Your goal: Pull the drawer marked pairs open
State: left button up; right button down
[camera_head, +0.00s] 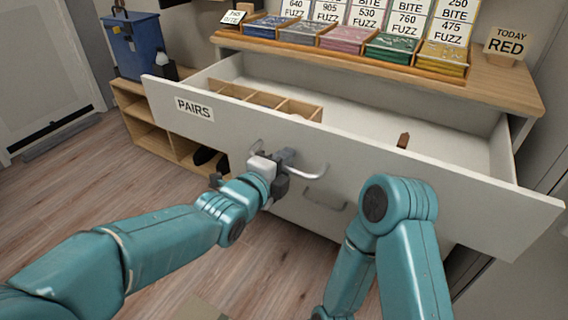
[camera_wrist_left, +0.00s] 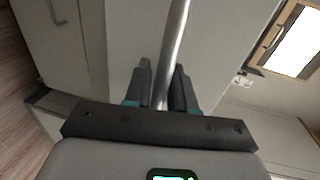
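The drawer marked PAIRS (camera_head: 350,160) is pulled well out of the white cabinet, its inside showing. Its PAIRS label (camera_head: 194,108) is at the left of the front. The drawer's silver bar handle (camera_head: 314,172) sits mid-front and also runs between the fingers in the left wrist view (camera_wrist_left: 176,40). My left gripper (camera_head: 285,160) is at the handle, its dark fingers (camera_wrist_left: 162,88) closed on either side of the bar. My right arm is folded at the lower right; its gripper is not in view.
The drawer holds a wooden divider (camera_head: 262,98) at left and a small brown item (camera_head: 403,140). A lower drawer handle (camera_head: 323,201) is below. Colored card trays (camera_head: 345,38) and a TODAY RED sign (camera_head: 506,44) stand on top. A blue box (camera_head: 136,45) stands on a low shelf at left.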

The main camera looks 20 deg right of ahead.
pick_arm(q)
jog(key=p+v, duration=0.2)
jog(key=v, duration=1.4)
jog(key=shift+a, duration=0.15)
